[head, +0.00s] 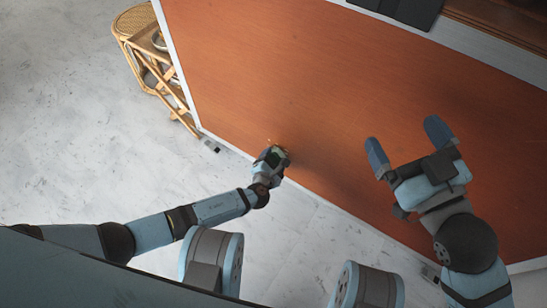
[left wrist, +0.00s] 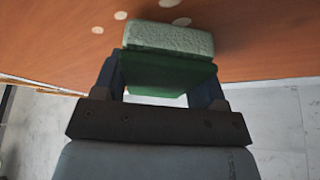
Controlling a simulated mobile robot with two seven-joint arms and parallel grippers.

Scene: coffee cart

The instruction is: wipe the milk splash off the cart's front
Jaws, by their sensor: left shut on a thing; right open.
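The cart's front (head: 300,70) is a large orange-brown panel with a pale edge. In the left wrist view, the milk splash (left wrist: 97,30) shows as several pale round spots on this panel, just beyond and beside the sponge. My left gripper (head: 275,155) is shut on a sponge (left wrist: 168,38), pale on its outer side and dark green on the inner. The sponge is at or very close to the panel; contact is hard to tell. In the head view the gripper mostly hides sponge and splash. My right gripper (head: 405,141) is open and empty, in front of the panel's right part.
A rattan trolley (head: 150,60) stands on the pale marble floor (head: 60,130) beyond the panel's left edge. A dark flat item (head: 400,8) lies on the cart's top. The floor at left is clear.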

